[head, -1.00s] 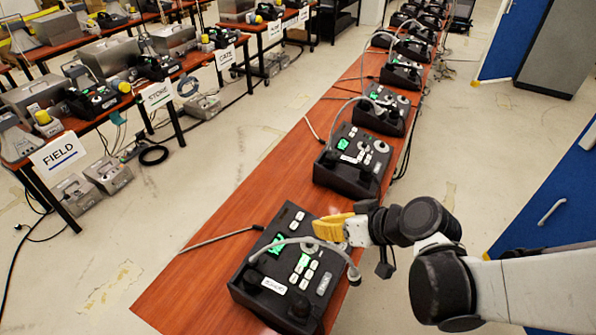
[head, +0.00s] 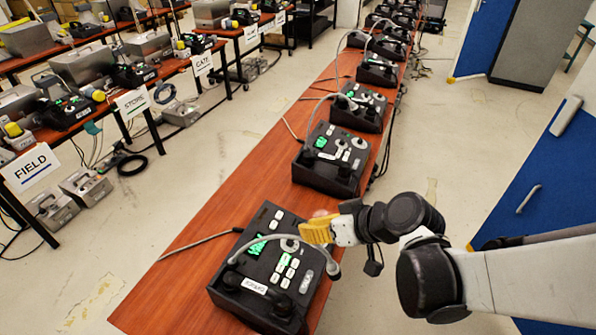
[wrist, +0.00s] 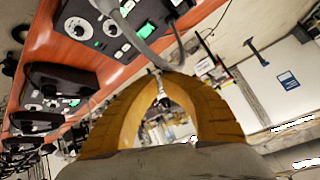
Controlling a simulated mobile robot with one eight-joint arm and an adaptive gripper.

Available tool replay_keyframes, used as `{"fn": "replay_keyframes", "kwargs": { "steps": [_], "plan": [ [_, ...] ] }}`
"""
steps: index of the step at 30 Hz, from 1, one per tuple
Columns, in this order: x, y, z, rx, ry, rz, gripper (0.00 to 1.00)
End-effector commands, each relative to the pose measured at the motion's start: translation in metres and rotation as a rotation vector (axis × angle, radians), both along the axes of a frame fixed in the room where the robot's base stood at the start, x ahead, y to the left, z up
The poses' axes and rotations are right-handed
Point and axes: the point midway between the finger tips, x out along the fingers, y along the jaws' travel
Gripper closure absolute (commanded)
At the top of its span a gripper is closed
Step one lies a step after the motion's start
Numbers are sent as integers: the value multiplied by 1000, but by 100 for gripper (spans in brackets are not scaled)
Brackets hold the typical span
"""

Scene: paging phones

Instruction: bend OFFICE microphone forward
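The nearest paging phone (head: 262,304) is a dark desk unit with green-lit and white buttons on the front of the long wooden table. Its label is too blurred to read for certain. Its grey gooseneck microphone (head: 258,243) rises at the left, arches across the top and hangs down at the right, ending in a dark tip (head: 334,271). My gripper (head: 309,231), with yellow fingers, is just behind the arch at its right half. In the wrist view the fingertips (wrist: 155,74) come together, with the grey neck (wrist: 146,52) just beyond them. I cannot tell whether they touch it.
More similar phones (head: 334,155) stand in a row along the table (head: 225,190). Tables at left carry signs such as FIELD (head: 30,167). A blue panel (head: 548,185) stands at right. The floor between the tables is mostly clear.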

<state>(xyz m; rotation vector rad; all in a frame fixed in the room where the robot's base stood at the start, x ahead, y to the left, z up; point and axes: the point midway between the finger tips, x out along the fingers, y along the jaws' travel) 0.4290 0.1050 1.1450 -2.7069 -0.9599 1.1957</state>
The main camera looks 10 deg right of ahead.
Motion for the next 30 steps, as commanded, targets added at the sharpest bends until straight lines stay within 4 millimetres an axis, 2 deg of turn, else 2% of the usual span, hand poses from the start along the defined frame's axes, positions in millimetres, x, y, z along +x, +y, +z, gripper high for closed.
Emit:
{"fn": "replay_keyframes", "kwargs": {
  "steps": [5,12,18,30],
  "plan": [
    [27,8,20,-1,-3,-2,100],
    [-4,-28,55,3,-4,-13,100],
    [-21,-46,73,3,-4,-12,100],
    [-27,-52,78,4,-5,-8,100]
  ]
}}
